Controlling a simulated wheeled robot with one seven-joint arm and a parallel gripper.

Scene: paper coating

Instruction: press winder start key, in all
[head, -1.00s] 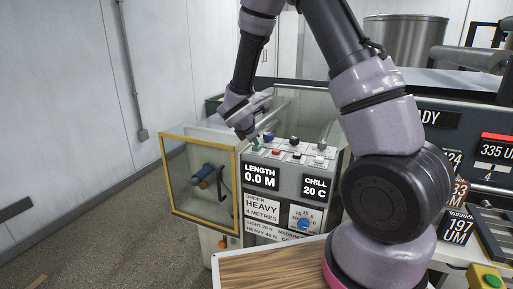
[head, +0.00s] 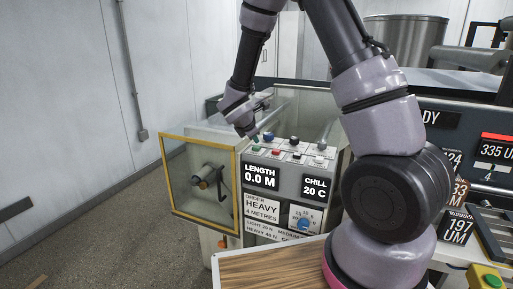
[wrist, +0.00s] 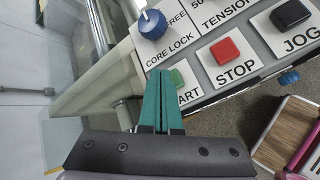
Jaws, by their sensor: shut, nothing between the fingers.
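The winder's start key is a green button (wrist: 177,79) on the white panel, its label partly hidden so that only "ART" reads. My gripper's teal fingers (wrist: 160,73) are shut together and empty. In the wrist view the tips lie over the left side of the green key; I cannot tell whether they press it. In the head view my gripper (head: 255,139) is at the left end of the key row on the winder console (head: 285,185). The length display (head: 261,177) reads 0.0 M.
The red stop key (wrist: 226,51) is right of start, with the black jog key (wrist: 291,14) beyond. The blue core lock knob (wrist: 152,24) is close above. A yellow-framed clear guard (head: 237,190) covers the spindle (head: 204,184) at left.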

